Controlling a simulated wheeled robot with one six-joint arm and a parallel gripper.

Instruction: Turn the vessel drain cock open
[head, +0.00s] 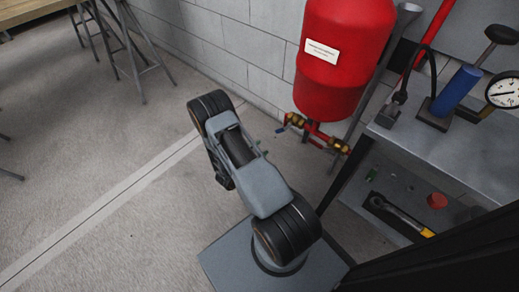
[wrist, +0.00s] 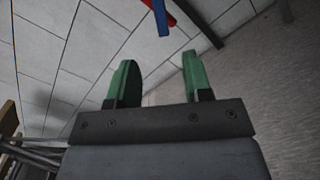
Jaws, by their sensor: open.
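The red vessel (head: 345,55) with a white label hangs by the wall in the head view. Below it is a red pipe with brass fittings (head: 318,133), and a small blue lever (head: 281,129) shows at its left end. I cannot tell for certain which fitting is the drain cock. In the wrist view my gripper (wrist: 159,62) has two green fingers spread apart with nothing between them. A blue bar (wrist: 161,18) with a red part beside it shows beyond the fingertips, apart from them.
A grey bench (head: 440,140) stands at the right with a blue cylinder (head: 456,92) and a gauge (head: 504,92) on it. Its lower shelf holds a torque-wrench-like tool (head: 400,214) and a red cap (head: 437,200). Stools (head: 128,50) stand upper left.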

